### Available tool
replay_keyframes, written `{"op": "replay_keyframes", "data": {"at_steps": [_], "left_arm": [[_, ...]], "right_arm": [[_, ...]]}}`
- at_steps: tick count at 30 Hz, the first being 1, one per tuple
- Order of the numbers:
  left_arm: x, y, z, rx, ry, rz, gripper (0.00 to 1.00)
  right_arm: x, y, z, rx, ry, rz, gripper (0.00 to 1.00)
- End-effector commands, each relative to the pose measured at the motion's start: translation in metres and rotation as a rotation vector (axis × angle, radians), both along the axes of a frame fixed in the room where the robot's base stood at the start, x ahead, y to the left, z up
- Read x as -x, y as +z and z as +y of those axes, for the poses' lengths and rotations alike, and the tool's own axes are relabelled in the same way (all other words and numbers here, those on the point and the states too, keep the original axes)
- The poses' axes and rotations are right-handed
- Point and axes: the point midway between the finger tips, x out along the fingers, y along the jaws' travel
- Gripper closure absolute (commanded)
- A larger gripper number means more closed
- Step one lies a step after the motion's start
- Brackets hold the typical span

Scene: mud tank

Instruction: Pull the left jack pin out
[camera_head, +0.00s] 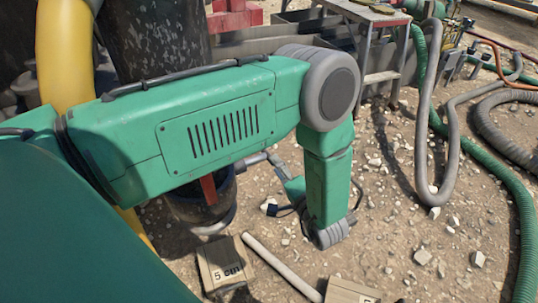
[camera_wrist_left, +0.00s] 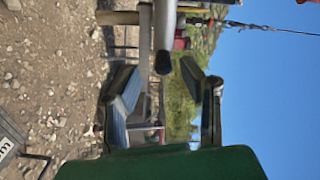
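In the left wrist view, a grey rod with a black end (camera_wrist_left: 164,35) points toward my left gripper (camera_wrist_left: 162,74). It looks like the jack pin, but I cannot tell for certain. The gripper's two dark fingers are apart, one on each side of the rod's black end, and do not visibly touch it. In the head view, my green left arm reaches across and bends down; the left gripper (camera_head: 275,162) is small and partly hidden behind the forearm. A short grey rod (camera_head: 252,160) shows beside it, near a dark cylindrical base. My right gripper is not in view.
Blocks marked "5 cm" (camera_head: 222,264) and a pale pipe (camera_head: 280,266) lie on the stony ground below. A yellow hose (camera_head: 64,55) stands at the left. Grey and green hoses (camera_head: 505,185) lie at the right.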

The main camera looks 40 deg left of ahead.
Motion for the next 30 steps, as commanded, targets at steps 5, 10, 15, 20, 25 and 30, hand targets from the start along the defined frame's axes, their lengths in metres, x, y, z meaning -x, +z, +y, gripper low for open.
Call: {"op": "replay_keyframes", "data": {"at_steps": [5,10,15,20,25,30], "left_arm": [[0.011,0.000,-0.030,0.001,-0.003,0.000,0.64],[0.016,-0.001,-0.042,0.001,-0.002,-0.001,0.64],[0.017,-0.001,-0.044,0.001,-0.001,-0.001,0.64],[0.017,0.000,-0.045,0.000,-0.001,0.000,0.64],[0.017,0.000,-0.045,0.000,-0.002,-0.001,0.64],[0.017,0.000,-0.045,0.000,-0.002,0.000,0.64]], "right_arm": [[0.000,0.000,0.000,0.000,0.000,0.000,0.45],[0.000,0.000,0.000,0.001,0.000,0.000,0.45],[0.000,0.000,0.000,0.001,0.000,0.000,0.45],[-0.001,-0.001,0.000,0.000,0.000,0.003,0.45],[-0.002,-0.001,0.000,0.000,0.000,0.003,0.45],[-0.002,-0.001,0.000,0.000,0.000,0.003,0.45]]}}
